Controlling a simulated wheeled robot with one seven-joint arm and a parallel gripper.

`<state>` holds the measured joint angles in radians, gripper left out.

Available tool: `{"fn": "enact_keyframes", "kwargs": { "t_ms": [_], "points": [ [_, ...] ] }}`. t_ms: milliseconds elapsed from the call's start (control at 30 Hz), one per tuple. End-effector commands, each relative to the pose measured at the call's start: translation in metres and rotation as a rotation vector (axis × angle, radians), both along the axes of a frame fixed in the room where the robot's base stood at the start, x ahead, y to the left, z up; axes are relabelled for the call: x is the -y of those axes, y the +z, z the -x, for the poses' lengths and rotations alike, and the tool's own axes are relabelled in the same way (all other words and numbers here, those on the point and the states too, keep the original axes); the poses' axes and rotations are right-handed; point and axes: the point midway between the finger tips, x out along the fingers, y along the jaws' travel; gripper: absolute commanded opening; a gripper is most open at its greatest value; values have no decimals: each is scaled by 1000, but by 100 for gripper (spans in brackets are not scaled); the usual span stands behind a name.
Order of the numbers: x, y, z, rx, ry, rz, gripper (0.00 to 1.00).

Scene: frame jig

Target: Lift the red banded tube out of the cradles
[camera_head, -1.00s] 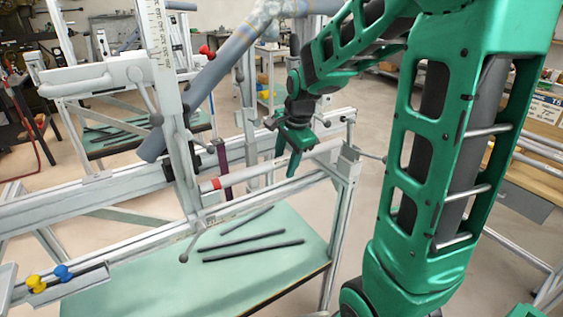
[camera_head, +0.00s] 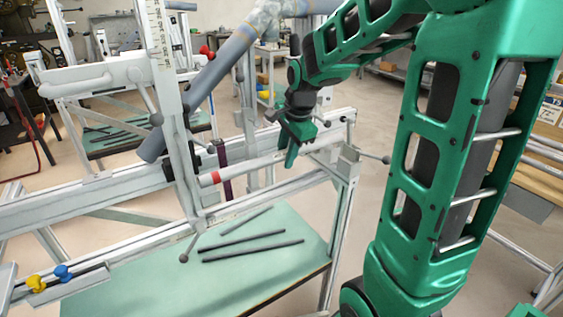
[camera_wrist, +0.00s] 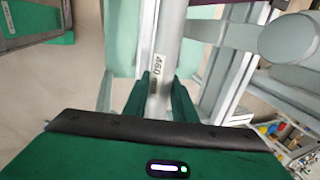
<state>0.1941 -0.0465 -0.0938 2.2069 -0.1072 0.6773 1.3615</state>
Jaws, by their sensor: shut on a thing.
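The tube is a white-grey bar with a red band (camera_head: 214,178) near its left end in the head view. It runs up to the right, above the frame's front rail. My gripper (camera_head: 292,150) is shut around the tube, right of the band. In the wrist view the tube (camera_wrist: 166,55), with a "460" label, passes between the green fingers (camera_wrist: 160,95); the red band is out of that view. A dark purple upright (camera_head: 223,165) stands just behind the tube, near the red band. The cradles are not clearly made out, and contact with them cannot be told.
A grey slanted pipe (camera_head: 215,75) and a white upright with a scale (camera_head: 160,35) stand left of my gripper. A clamp lever (camera_head: 372,157) sticks out at the right end. Several dark rods (camera_head: 253,252) lie on the green shelf (camera_head: 120,285) below.

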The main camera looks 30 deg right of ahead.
Motion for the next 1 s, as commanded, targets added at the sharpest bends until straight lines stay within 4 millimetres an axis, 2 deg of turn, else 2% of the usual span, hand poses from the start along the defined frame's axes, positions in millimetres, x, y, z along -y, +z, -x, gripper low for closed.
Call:
{"fn": "enact_keyframes", "kwargs": {
  "t_ms": [467, 1000],
  "points": [
    [1, 4, 2, 1, 0, 0, 2],
    [1, 4, 33, 1, -1, 0, 2]
  ]
}}
